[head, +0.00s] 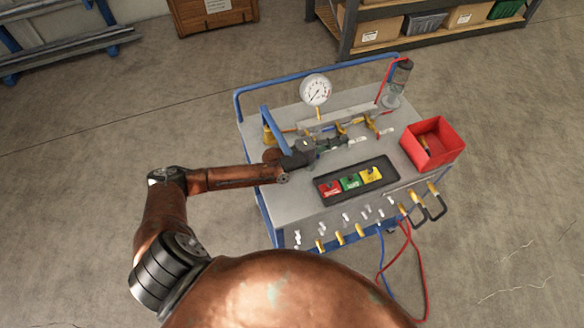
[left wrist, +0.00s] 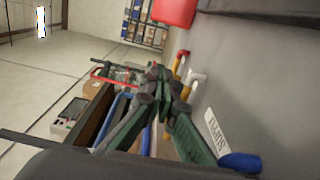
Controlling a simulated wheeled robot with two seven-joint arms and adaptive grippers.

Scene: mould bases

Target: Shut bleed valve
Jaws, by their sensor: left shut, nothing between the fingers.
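A trolley (head: 265,165) carries a pipe line with a pressure gauge (head: 316,90) and small brass valves. One brass valve (head: 371,122) stands to the right of the gauge. I cannot tell which valve is the bleed valve. My left gripper (head: 347,142) reaches in from the left, low over the trolley top in front of the pipe line, shut and empty. In the left wrist view its dark green fingers (left wrist: 157,80) meet close beside a brass valve with a pale handle (left wrist: 194,80). I cannot tell if they touch. My right gripper is out of view.
A black tray (head: 329,196) with red, green and yellow blocks lies in front of the gripper. A red bin (head: 433,143) stands at the right. A blue rail (head: 300,76) runs along the back. Several hose fittings and hoses (head: 424,275) hang at the front edge.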

